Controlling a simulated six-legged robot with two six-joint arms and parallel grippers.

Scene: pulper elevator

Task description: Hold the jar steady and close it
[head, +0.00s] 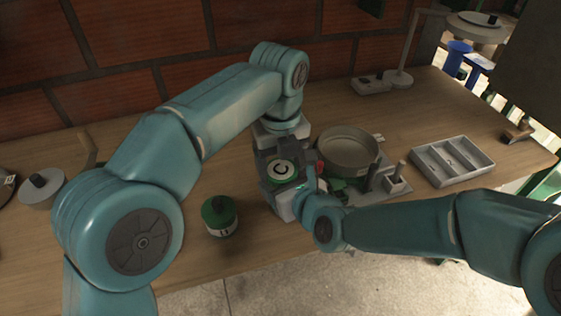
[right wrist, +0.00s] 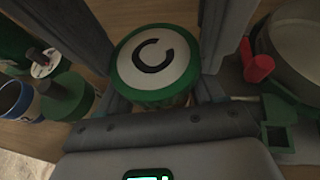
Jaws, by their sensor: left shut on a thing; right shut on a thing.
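The jar (right wrist: 172,101) stands upright, mostly hidden by my grippers. Its white-topped lid (head: 281,171) has a green rim and a black C-shaped mark, and it also shows in the right wrist view (right wrist: 155,59). The lid sits over the jar; I cannot tell whether any gap remains beneath it. My left gripper (head: 280,168) reaches in from behind, its dark fingers shut on either side of the lid. My right gripper (right wrist: 163,95) comes from the front, lower down, shut around the jar body. The exact finger contacts are partly hidden.
A green container (head: 219,215) with a dark knob stands left of the jar, near the front edge. A round metal pan (head: 347,148) is close on the right, with a red part (right wrist: 258,66) beside it. A grey compartment tray (head: 452,159) lies further right.

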